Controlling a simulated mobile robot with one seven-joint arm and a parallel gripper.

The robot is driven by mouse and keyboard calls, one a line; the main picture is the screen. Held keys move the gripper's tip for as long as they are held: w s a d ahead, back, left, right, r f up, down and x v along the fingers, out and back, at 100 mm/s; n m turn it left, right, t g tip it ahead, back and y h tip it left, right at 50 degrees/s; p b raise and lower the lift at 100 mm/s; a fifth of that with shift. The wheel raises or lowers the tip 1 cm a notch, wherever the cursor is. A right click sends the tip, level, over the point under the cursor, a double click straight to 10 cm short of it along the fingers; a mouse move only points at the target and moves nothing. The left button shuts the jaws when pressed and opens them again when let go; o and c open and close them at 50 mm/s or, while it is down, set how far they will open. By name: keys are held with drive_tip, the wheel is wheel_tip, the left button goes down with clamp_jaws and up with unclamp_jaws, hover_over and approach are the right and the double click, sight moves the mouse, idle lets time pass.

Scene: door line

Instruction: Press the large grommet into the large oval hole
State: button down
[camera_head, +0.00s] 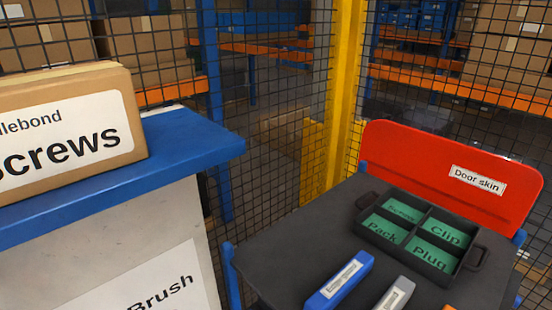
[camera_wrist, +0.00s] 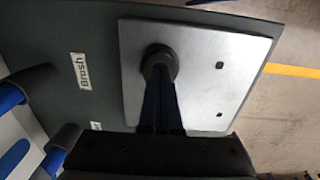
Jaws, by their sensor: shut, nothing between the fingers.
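In the wrist view a pale metal plate (camera_wrist: 200,85) lies on a dark grey-green surface. A dark, rounded piece that looks like a grommet (camera_wrist: 158,60) sits on the plate's upper left part. My gripper (camera_wrist: 160,84) is shut, with its narrow dark fingers ending at the near side of this piece; nothing is between them. They seem to touch it, but I cannot tell for sure. I cannot tell how deep the piece sits, and no oval hole shows around it. My gripper is not in the head view.
The plate has two small dark square marks (camera_wrist: 219,65). In the head view a dark cart (camera_head: 300,245) holds a tray (camera_head: 470,262) with green labelled compartments, a blue tool (camera_head: 340,280) and a grey one. A red door skin panel (camera_head: 410,155), a screws box (camera_head: 70,120) and mesh fencing stand around.

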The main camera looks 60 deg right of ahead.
drive_tip(key=shift+f+b, duration=0.3)
drive_tip(key=shift+f, duration=0.2)
idle(0.3)
wheel_tip(320, 180, up, 7)
drive_tip(key=p, duration=0.7)
drive_tip(key=shift+r+p, duration=0.15)
drive_tip(key=shift+p, duration=0.15)
wheel_tip(320, 180, up, 13)
drive_tip(key=b, duration=0.2)
drive_tip(key=shift+b, duration=0.3)
idle(0.5)
